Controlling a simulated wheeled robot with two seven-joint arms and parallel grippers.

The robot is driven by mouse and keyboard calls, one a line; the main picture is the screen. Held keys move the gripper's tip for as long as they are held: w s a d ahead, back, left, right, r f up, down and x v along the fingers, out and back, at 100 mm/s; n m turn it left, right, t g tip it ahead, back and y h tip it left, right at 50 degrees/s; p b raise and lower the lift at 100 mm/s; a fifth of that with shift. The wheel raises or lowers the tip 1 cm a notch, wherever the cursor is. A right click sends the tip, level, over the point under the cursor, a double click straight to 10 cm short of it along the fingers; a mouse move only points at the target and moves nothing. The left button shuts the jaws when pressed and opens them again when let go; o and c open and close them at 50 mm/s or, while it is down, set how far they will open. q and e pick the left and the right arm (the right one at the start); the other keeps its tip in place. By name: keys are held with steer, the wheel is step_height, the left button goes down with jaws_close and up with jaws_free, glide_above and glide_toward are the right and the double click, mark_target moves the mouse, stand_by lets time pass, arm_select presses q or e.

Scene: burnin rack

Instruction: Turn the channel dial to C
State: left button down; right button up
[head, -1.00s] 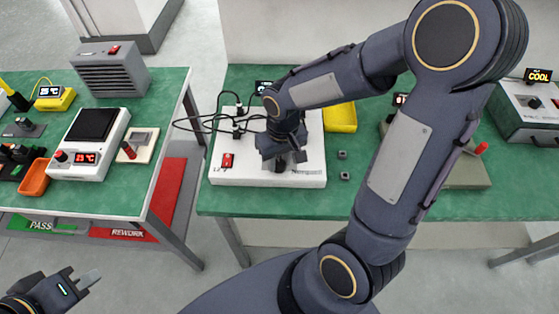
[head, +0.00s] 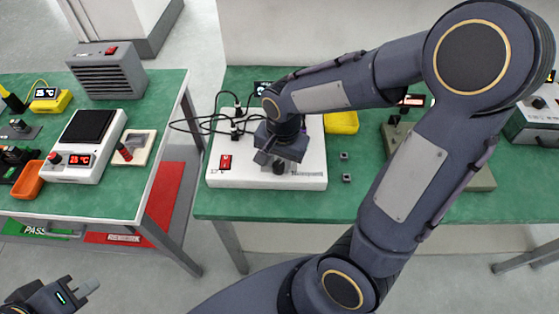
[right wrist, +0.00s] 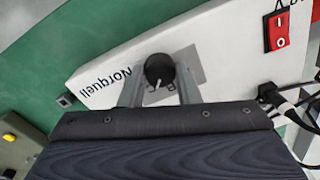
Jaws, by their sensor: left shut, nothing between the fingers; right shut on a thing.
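The channel dial is a black round knob (right wrist: 159,69) with a white pointer mark on a grey plate of a white unit (right wrist: 98,77). In the right wrist view the mark points down and slightly left; no channel letters are legible. My right gripper (right wrist: 160,86) is shut on the knob, one finger on each side. In the head view the right gripper (head: 279,160) is over the front of the white unit (head: 232,178), and the dark knob (head: 279,168) shows partly below it. My left gripper (head: 88,287) is shut and empty at the bottom left, away from the tables.
A red rocker switch (head: 226,162) is on the unit's left side, with black cables (head: 205,125) behind it.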

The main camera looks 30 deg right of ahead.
mark_target(283, 168)
steer(key=shift+m, duration=0.7)
steer(key=o, duration=1)
steer(key=shift+c, duration=0.2)
steer(key=r, duration=0.4)
steer(key=r+p, duration=0.1)
steer(key=r, duration=0.2)
steer(key=shift+s+d+r, duration=0.1)
steer(key=shift+s+r, duration=0.1)
steer(key=shift+r, duration=0.2)
steer(key=shift+s+d+r, duration=0.1)
steer(key=shift+s+r, duration=0.1)
steer(key=shift+s, duration=0.15)
steer(key=s+a+r+n+t+y, duration=0.1)
steer(key=s+n+t, duration=0.4)
steer(key=s+n, duration=0.5)
steer(key=shift+s+a+r+y, duration=0.35)
steer(key=shift+s+r+y, duration=0.15)
steer(key=shift+r+y, duration=0.55)
